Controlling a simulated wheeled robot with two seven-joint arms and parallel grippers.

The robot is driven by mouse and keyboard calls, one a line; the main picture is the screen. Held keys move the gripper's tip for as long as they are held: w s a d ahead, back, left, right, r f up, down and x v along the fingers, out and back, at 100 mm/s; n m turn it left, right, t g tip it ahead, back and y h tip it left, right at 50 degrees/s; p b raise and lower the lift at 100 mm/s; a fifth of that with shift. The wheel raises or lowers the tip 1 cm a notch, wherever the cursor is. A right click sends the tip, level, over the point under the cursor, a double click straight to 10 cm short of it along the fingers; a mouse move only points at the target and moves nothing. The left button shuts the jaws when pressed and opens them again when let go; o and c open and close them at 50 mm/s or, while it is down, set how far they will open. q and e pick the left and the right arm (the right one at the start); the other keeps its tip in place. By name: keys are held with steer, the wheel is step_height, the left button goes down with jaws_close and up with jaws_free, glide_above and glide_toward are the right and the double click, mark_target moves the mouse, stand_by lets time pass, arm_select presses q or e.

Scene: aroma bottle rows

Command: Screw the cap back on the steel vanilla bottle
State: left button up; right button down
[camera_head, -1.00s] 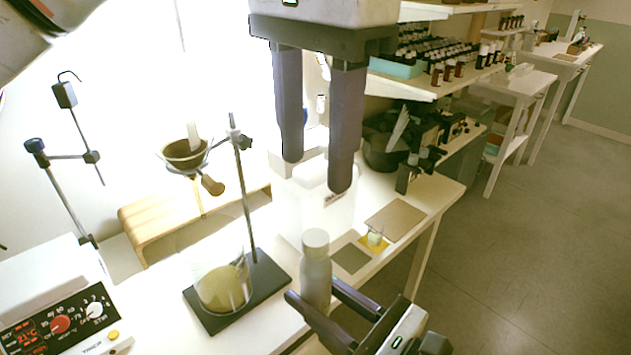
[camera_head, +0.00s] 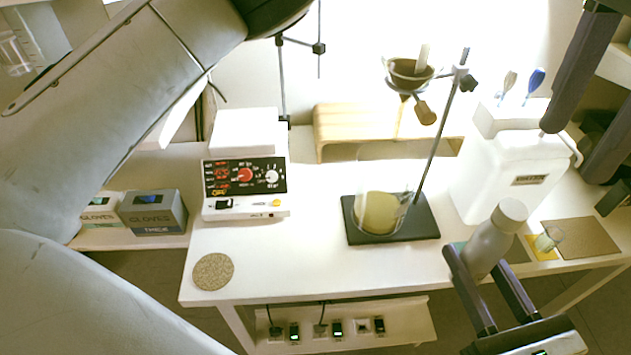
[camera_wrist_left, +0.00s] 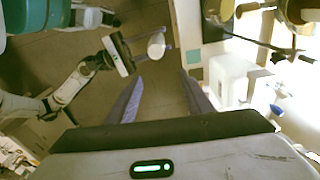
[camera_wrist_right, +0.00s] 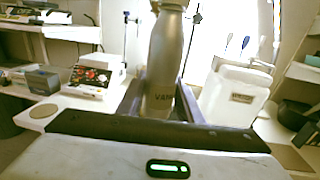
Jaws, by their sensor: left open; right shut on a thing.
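The steel vanilla bottle (camera_head: 487,247) is grey, with a paler rounded top (camera_head: 510,212). It is slightly tilted in the head view. My right gripper (camera_head: 477,260) is shut on its body and holds it in front of the bench edge. The right wrist view shows the bottle (camera_wrist_right: 163,60) between the fingers, with part of its lettering; its top is cut off. My left gripper (camera_head: 573,150) is open and empty, above and to the right of the bottle. In the left wrist view the bottle's pale top (camera_wrist_left: 157,45) lies beyond the open fingers (camera_wrist_left: 160,78). I cannot tell how tightly the top sits.
A white jug (camera_head: 510,180) stands behind the bottle. A stand with a dark base (camera_head: 415,225) and a beaker (camera_head: 380,212) is to its left. A hotplate (camera_head: 245,180), glove boxes (camera_head: 152,212) and a round cork mat (camera_head: 213,271) lie further left. A small glass (camera_head: 548,240) is at right.

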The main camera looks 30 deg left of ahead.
arm_select(q)
steer(key=w+d+f+m+t+h, duration=0.1)
steer(key=w+d+f+t+h, duration=0.15)
steer(key=w+f, duration=0.35)
steer(key=w+d+f+m+t+h, duration=0.1)
steer(key=w+d+f+h, duration=0.3)
steer(key=f, duration=0.5)
steer(key=w+a+f+n, duration=0.1)
steer(key=a+f, duration=0.3)
steer(key=f, duration=0.4)
steer(key=a+f+n, duration=0.2)
steer(key=a+f, duration=0.1)
steer(key=f, duration=0.4)
steer(key=s+a+f+n+t+h, duration=0.1)
steer(key=s+a+f+n, duration=0.1)
steer(key=s+f+n, duration=0.5)
steer(key=s+a+f+n+t+h, duration=0.1)
steer(key=s+a+f+n, duration=0.2)
steer(key=f, duration=0.7)
steer(key=s+a+f+t+y, duration=0.1)
steer(key=s+a+f+y, duration=0.2)
steer(key=s+a, duration=0.4)
steer(key=s+a+f+m+t+y, duration=0.1)
steer(key=s+a+f+y, duration=0.3)
steer(key=s+a, duration=0.4)
steer(key=a+t, duration=0.1)
steer(key=a, duration=0.2)
steer(key=shift+a, duration=0.15)
